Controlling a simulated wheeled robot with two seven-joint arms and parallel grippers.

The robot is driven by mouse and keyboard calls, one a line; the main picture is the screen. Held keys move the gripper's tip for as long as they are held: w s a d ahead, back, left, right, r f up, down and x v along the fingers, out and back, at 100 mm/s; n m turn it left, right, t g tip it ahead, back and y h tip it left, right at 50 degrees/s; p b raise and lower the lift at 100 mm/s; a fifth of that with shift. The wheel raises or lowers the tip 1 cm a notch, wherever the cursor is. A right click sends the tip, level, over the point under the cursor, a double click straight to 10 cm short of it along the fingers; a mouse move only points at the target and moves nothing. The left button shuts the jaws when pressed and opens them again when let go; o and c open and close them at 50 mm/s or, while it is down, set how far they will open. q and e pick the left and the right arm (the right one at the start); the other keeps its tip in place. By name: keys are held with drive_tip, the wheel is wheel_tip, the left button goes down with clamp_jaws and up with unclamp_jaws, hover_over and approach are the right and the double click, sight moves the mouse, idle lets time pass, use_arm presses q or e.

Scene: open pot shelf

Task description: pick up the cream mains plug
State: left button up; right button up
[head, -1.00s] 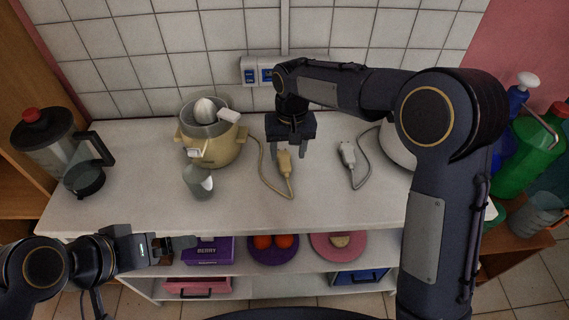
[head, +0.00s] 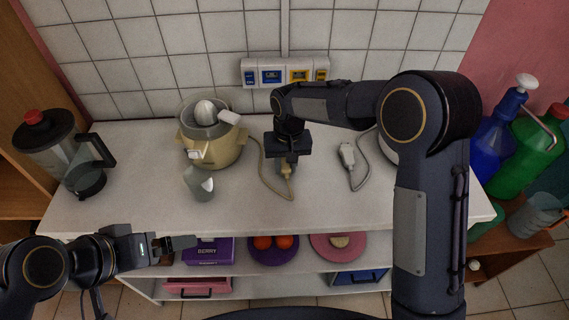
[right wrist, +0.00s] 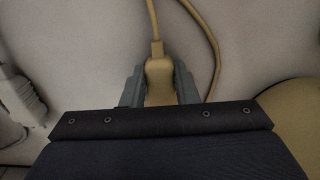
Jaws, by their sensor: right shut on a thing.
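The cream mains plug (head: 286,170) lies at the end of its cream cord on the white counter, and it also shows in the right wrist view (right wrist: 158,80). My right gripper (head: 287,165) is over it, pointing down, with its two fingers closed on either side of the plug's body. In the right wrist view the fingers (right wrist: 159,88) touch the plug's sides, and the plug's far end is hidden by the gripper body. My left gripper (head: 178,250) is at lower left, in front of the counter edge, away from the plug; its finger gap is unclear.
The cream cord runs to a cream juicer (head: 213,140). A grey-white plug (head: 346,156) lies to the right. A tilted grey cup (head: 198,183) and a blender (head: 65,150) stand to the left. A socket strip (head: 285,72) is on the tiled wall. The front counter is clear.

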sight(284, 168)
drive_tip(key=shift+r, duration=0.1)
clamp_jaws()
drive_tip(key=shift+r, duration=0.2)
drive_tip(key=r, duration=0.3)
drive_tip(key=shift+s+r, duration=0.2)
drive_tip(key=shift+s, duration=0.1)
drive_tip(key=s+r+b, duration=0.2)
drive_tip(key=s+r, duration=0.7)
drive_tip(key=s, duration=0.4)
drive_tip(key=shift+s+a, duration=0.2)
drive_tip(key=shift+a, duration=0.15)
